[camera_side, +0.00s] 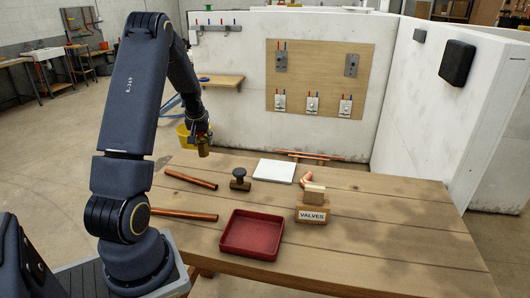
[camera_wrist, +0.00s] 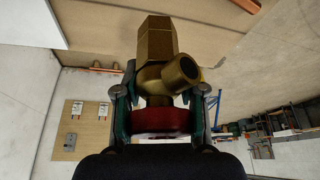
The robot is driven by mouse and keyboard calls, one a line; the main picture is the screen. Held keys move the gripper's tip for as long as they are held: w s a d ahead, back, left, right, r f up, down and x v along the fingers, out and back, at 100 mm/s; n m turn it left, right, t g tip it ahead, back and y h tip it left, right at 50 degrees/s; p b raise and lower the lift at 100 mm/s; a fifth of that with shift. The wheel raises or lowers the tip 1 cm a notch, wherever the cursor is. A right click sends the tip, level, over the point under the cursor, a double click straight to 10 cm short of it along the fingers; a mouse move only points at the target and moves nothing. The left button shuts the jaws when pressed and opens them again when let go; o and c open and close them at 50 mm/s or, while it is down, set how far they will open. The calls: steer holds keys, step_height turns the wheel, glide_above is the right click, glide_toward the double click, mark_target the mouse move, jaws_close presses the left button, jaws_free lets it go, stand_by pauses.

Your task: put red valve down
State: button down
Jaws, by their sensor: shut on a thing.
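The red valve (camera_wrist: 160,122) has a brass body with a hex end, a side outlet and a red round handwheel. In the wrist view my gripper (camera_wrist: 164,98) is shut on it, with a finger on each side near the handwheel. In the side view my gripper (camera_side: 196,133) is above the far left edge of the wooden table (camera_side: 390,225). The brass end of the valve (camera_side: 203,149) hangs below it in the air, clear of the tabletop. The red handwheel is hidden by my gripper in the side view.
On the table are an empty-looking red tray (camera_side: 252,233), a block labelled VALVES (camera_side: 312,213), a white sheet (camera_side: 274,170), a dark-topped stamp-like object (camera_side: 240,179) and copper pipes (camera_side: 190,180). The right part is clear. A fitted board (camera_side: 320,80) hangs on the white wall behind.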

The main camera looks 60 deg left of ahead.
steer(key=w+a+f, duration=0.1)
steer(key=a+f, duration=0.1)
steer(key=w+a+f, duration=0.4)
steer(key=f, duration=0.1)
steer(key=shift+w, duration=0.25)
steer(key=shift+w+a+f, duration=0.1)
steer(key=shift+f, duration=1.55)
steer(key=shift+f, duration=0.1)
steer(key=c, duration=0.7)
jaws_free()
steer(key=shift+f, duration=0.15)
